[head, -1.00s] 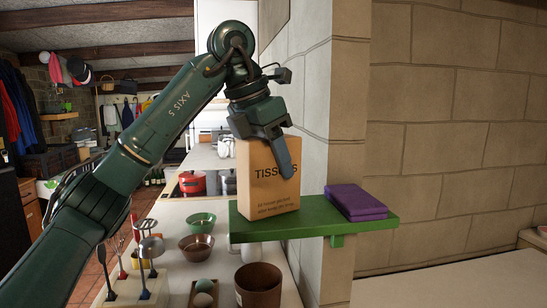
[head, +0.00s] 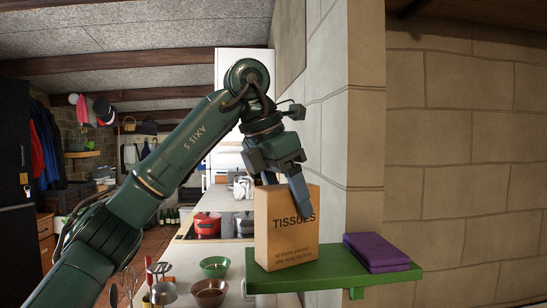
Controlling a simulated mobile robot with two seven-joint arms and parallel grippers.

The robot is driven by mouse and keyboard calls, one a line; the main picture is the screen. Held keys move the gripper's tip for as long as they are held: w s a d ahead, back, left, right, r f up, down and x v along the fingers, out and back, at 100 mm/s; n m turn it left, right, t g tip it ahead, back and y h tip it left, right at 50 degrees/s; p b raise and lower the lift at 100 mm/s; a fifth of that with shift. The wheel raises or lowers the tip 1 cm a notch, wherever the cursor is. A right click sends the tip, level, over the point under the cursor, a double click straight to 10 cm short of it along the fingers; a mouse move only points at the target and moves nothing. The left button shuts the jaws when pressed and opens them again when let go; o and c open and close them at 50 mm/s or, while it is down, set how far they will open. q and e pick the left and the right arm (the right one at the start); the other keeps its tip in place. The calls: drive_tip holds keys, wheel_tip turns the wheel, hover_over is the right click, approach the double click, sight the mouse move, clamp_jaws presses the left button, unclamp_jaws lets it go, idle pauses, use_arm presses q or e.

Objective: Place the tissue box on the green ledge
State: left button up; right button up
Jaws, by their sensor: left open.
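The tissue box (head: 285,240), tan with the word TISSUES on its front, stands upright on the left part of the green ledge (head: 335,280). The ledge juts out from the stone wall's corner. My left gripper (head: 297,190) is open at the top of the box, with one grey finger in front of its upper front face. The other finger is mostly hidden, and I cannot tell whether the fingers touch the box. My right gripper is not in view.
A folded purple cloth (head: 375,252) lies on the ledge's right part. Below and left are a green bowl (head: 215,267), a brown bowl (head: 209,292) and utensils. A red pot (head: 207,224) sits on the stove behind. The stone wall (head: 450,150) bounds the right side.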

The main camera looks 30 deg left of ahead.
use_arm(q)
drive_tip(key=v, duration=0.9)
drive_tip(key=shift+s+r, duration=0.2)
drive_tip(key=shift+r, duration=0.2)
